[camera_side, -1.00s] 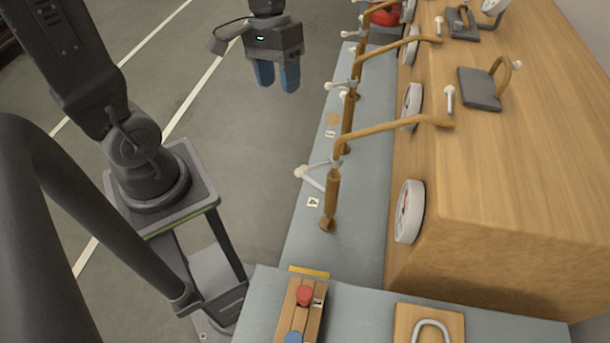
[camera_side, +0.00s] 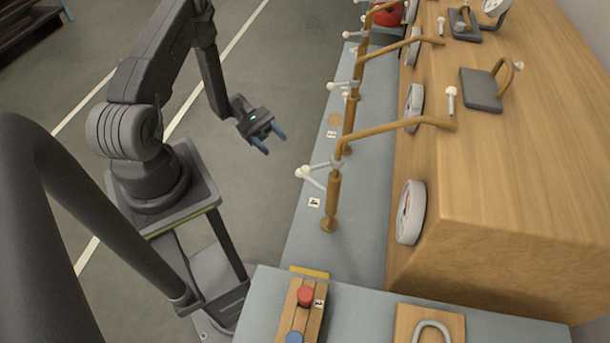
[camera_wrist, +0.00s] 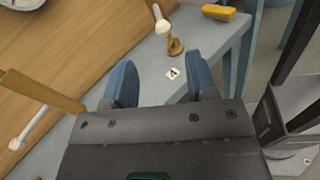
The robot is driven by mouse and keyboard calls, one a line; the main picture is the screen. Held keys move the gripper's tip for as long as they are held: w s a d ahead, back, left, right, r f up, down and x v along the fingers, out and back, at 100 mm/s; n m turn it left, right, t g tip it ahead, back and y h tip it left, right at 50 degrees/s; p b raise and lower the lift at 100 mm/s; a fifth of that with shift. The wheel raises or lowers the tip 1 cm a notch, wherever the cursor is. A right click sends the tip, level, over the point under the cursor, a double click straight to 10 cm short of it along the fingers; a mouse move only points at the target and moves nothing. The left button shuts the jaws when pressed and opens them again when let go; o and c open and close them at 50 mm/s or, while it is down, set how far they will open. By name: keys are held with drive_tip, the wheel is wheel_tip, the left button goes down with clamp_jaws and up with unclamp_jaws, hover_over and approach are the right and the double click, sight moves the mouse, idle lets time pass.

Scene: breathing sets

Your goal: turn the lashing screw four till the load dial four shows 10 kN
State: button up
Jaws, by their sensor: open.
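Lashing screw four (camera_side: 332,200) is an upright brown post with a white ball-ended handle, beside a label with a 4. Its foot and white handle also show in the wrist view (camera_wrist: 175,46), beyond my fingertips. Load dial four (camera_side: 410,212) is a round white gauge on the side of the wooden block, seen edge-on; its reading cannot be made out. My gripper (camera_side: 271,141) is open and empty, left of the screw and apart from it. In the wrist view, the label lies between the blue fingertips (camera_wrist: 161,80).
More brown posts with white handles (camera_side: 352,95) and dials line the wooden load (camera_side: 520,150) behind. A board with red (camera_side: 305,295) and blue knobs stands in front. A dark padded hook plate (camera_side: 482,90) sits on the load. Floor left of the walkway is free.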

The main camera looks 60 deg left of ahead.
sight(305, 177)
drive_tip(key=shift+n+t+h, duration=0.3)
drive_tip(key=shift+n+t, duration=0.3)
drive_tip(key=shift+t, duration=0.1)
drive_tip(key=x, duration=0.4)
drive_tip(key=f+x, duration=0.1)
drive_tip(key=x, duration=0.4)
drive_tip(key=f+x, duration=0.1)
drive_tip(key=x, duration=0.3)
drive_tip(key=shift+s+d, duration=0.25)
drive_tip(key=shift+d, duration=0.1)
drive_tip(key=shift+c, duration=0.4)
drive_tip(key=shift+f, duration=0.1)
clamp_jaws()
